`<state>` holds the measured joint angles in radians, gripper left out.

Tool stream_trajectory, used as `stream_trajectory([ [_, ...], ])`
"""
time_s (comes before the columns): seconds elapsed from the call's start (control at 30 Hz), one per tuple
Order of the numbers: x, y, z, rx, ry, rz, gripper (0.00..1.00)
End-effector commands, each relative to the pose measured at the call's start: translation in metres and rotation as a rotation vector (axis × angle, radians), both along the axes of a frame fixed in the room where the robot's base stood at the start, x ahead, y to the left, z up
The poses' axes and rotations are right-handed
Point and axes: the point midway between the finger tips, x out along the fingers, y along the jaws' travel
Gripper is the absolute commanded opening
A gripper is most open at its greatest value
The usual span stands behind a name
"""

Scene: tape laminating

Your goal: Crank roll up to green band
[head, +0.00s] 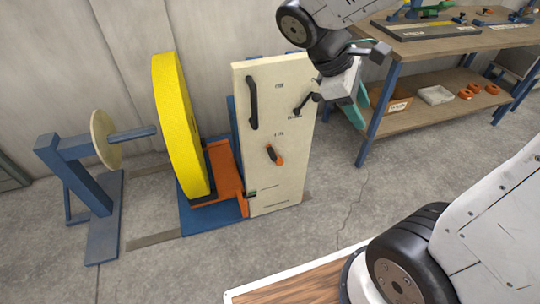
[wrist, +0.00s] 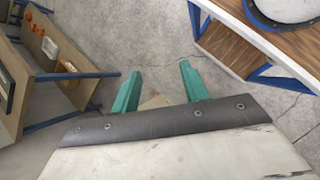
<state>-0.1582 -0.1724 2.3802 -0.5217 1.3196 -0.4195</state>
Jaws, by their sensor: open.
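A tall cream panel (head: 262,190) stands in the middle of the head view, with a black vertical handle (head: 252,102) at upper left. A small black crank-like lever (head: 306,103) is at its upper right, and an orange-and-black lever (head: 274,155) sits lower. A large yellow roll (head: 178,120) stands upright left of the panel. A small green mark (head: 251,193) shows near the panel's lower left edge; I cannot tell if it is the green band. My gripper (head: 358,105) is right of the panel, apart from the crank. The wrist view shows its teal fingers (wrist: 160,86) spread and empty.
A blue stand with a pale disc (head: 104,140) is at left. An orange and blue base (head: 222,175) supports the roll. A workbench (head: 425,47) with a lower shelf (head: 425,112) stands at right, close behind my gripper. The floor in front of the panel is clear.

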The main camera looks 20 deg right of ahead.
Motion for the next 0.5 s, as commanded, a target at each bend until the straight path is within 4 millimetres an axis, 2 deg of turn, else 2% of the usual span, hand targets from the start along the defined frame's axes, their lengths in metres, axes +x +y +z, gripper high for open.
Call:
stream_trajectory([
  [0.03,0.016,-0.001,-0.010,-0.049,0.083,0.090,0.45],
  [0.27,0.089,0.002,-0.055,-0.262,0.438,0.500,0.45],
  [0.37,0.121,0.010,-0.082,-0.355,0.601,0.674,0.45],
  [0.5,0.161,0.027,-0.128,-0.485,0.833,0.908,0.45],
])
